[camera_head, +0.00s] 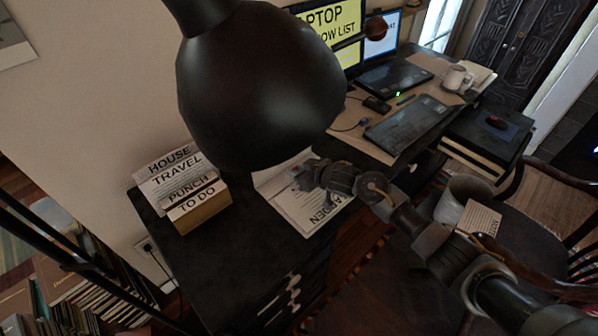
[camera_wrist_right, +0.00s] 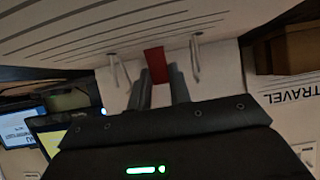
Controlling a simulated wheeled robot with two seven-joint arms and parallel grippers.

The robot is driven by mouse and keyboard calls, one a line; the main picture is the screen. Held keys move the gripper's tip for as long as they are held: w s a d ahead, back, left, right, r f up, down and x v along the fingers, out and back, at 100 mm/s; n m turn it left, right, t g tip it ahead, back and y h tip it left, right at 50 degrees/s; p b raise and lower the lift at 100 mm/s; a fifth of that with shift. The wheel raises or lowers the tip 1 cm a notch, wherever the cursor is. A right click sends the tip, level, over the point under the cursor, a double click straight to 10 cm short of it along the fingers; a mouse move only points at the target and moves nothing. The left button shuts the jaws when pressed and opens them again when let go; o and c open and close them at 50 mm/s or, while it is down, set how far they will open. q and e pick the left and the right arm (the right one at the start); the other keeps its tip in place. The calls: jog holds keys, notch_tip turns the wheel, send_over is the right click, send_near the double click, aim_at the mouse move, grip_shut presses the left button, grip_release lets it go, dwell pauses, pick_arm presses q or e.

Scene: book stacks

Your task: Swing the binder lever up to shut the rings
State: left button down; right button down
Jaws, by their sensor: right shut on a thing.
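The open binder (camera_head: 291,204) lies on the dark cabinet top, its cover lettering ending in "DEN". My right gripper (camera_head: 306,174) reaches in from the right, over the binder's upper part. In the right wrist view, my right gripper's two fingers (camera_wrist_right: 160,88) are closed at a red binder lever (camera_wrist_right: 156,65). A pale ring prong stands on each side of the lever, one at the left (camera_wrist_right: 118,70) and one at the right (camera_wrist_right: 195,58). Whether the rings meet cannot be made out. My left gripper is out of view.
A large black lamp shade (camera_head: 255,90) hides part of the desk behind. A box of labelled cards (camera_head: 200,212) stands left of the binder. Laptops (camera_head: 408,128) and a mug (camera_head: 457,78) are on the desk behind. A chair (camera_head: 545,190) stands at the right.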

jog(key=c, duration=1.6)
grip_release()
jog(key=shift+o, duration=0.2)
jog(key=p+v, duration=0.1)
jog(key=v, duration=0.9)
jog(key=shift+s+d+r, duration=0.15)
jog(key=shift+s+d, duration=0.1)
